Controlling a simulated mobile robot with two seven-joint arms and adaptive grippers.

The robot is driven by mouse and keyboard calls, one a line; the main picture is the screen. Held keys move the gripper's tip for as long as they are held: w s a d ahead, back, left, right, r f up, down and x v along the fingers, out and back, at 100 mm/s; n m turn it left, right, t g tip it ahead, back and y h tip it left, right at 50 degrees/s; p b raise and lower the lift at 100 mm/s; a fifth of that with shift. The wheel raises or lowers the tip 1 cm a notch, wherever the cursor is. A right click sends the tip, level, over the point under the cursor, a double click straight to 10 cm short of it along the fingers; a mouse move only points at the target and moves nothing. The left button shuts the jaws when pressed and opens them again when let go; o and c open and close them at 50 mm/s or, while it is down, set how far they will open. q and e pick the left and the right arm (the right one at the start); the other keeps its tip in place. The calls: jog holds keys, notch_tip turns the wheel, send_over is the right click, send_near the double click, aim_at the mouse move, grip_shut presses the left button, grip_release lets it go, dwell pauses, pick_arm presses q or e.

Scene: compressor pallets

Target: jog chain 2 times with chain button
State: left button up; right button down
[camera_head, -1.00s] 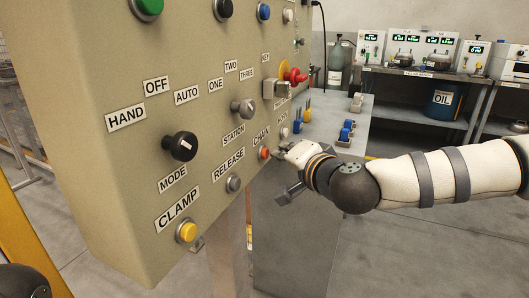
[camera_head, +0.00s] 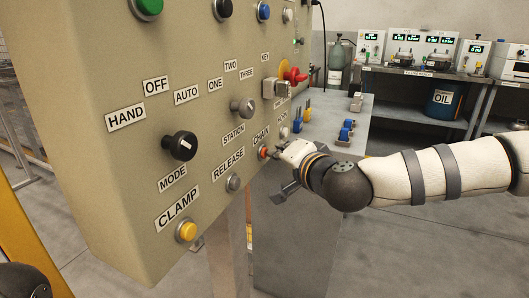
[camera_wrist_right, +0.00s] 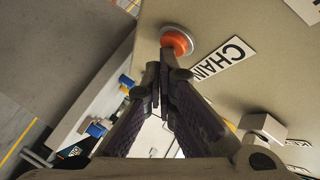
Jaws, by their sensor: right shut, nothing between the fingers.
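The chain button (camera_head: 263,153) is an orange-red push button on the beige control panel (camera_head: 110,80), just below the CHAIN label (camera_head: 262,136). In the right wrist view the button (camera_wrist_right: 176,42) sits in a grey ring beside the CHAIN label (camera_wrist_right: 223,58). My right gripper (camera_head: 276,156) is shut and empty, with its fingertips close to the right of the button in the head view. In the right wrist view the shut fingertips (camera_wrist_right: 160,72) lie just below the button; I cannot tell whether they touch it. My left gripper does not show.
The mode knob (camera_head: 180,146), station knob (camera_head: 243,106), release button (camera_head: 233,182), yellow clamp button (camera_head: 186,231) and red emergency stop (camera_head: 295,76) share the panel. A grey table (camera_head: 345,112) with small blue parts stands behind my right gripper. A filling bench (camera_head: 420,75) stands at the back.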

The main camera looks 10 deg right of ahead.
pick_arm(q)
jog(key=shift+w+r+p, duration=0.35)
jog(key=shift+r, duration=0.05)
pick_arm(e)
jog(key=shift+s+d, duration=0.55)
jog(key=shift+d, duration=0.2)
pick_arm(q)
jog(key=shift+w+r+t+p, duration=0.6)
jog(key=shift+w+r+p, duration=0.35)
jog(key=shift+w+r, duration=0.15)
pick_arm(e)
jog(key=s+d, duration=0.3)
jog(key=d, duration=0.2)
jog(key=shift+s, duration=0.2)
